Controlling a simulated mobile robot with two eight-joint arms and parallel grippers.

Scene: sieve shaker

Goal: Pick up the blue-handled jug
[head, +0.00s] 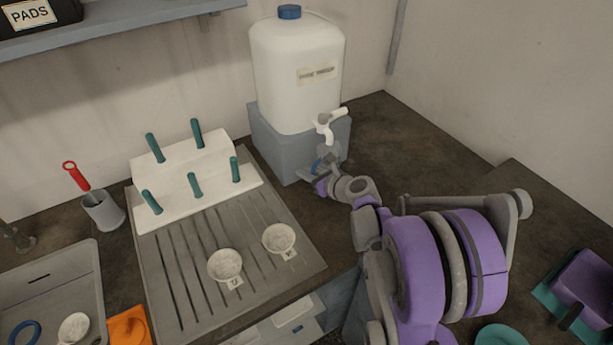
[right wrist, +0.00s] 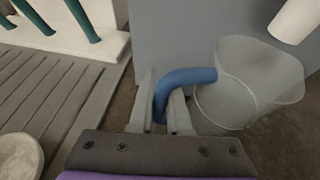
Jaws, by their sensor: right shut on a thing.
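The blue-handled jug (right wrist: 245,85) is a clear, see-through vessel in the right wrist view. It stands close to the grey block under the tap, with its spout of the white tap at the upper right of that view. My right gripper (right wrist: 165,115) is shut on the jug's blue handle (right wrist: 190,76), one finger on each side of it. In the head view my right gripper (head: 323,184) reaches in below the tap, and the jug (head: 330,157) is small and partly hidden there. My left gripper is not in view.
A white water container (head: 297,75) with a white tap (head: 327,124) stands on a grey block (head: 272,143). Left of it are a grey ribbed drainboard (head: 190,290) with two white bowls and a white rack (head: 190,175) with teal handles. The counter right of the container is clear.

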